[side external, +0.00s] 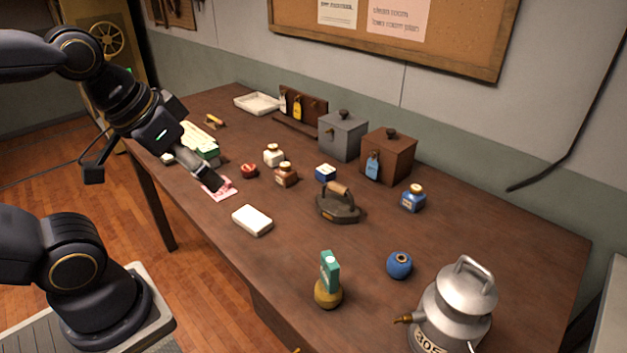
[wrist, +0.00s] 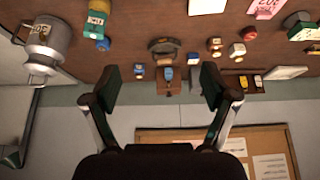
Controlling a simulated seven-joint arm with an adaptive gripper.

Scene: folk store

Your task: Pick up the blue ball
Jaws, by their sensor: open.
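The blue ball (side external: 399,265), with a dark spot on top, rests on the wooden table near the front right, left of the metal can. In the wrist view, which looks upside down, the blue ball (wrist: 103,44) is at the upper left, beside the green box. My gripper (side external: 214,184) hangs over the left part of the table, far from the ball. In the wrist view my gripper (wrist: 158,82) has its two fingers wide apart, with nothing held between them.
A metal can (side external: 462,305) with a spout stands right of the ball. An iron (side external: 338,205), blue bottle (side external: 413,199) and white block (side external: 252,220) stand farther back. Bare tabletop surrounds the ball.

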